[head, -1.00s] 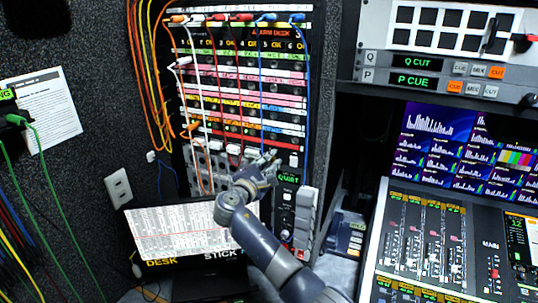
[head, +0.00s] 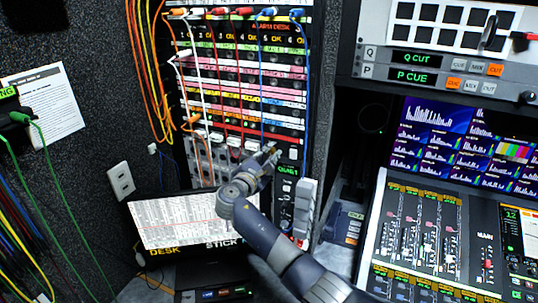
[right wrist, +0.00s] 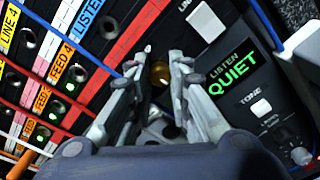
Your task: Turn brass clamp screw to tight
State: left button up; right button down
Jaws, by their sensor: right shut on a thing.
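The brass clamp screw (right wrist: 160,74) is a small round amber-gold knob on the dark panel in the right wrist view. It sits between the two fingers of my right gripper (right wrist: 161,62), which are closed in on it from both sides. In the head view my right gripper (head: 272,152) reaches the lower right part of the patch panel, just left of the small green display. The screw is hidden behind the fingers there. I cannot read how tight the screw is. My left gripper is not in view.
The patch panel (head: 240,95) has several coloured cables hanging across it, some close to my right gripper. The green QUIET display (right wrist: 233,72) and a tone knob (right wrist: 301,156) are to the right. A laptop-like screen (head: 180,222) stands below. A mixing desk (head: 425,230) is at right.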

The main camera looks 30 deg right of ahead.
jog(key=c, duration=1.5)
grip_release()
jog(key=shift+o, duration=0.2)
jog(key=v, duration=1.2)
jog(key=shift+f, duration=0.1)
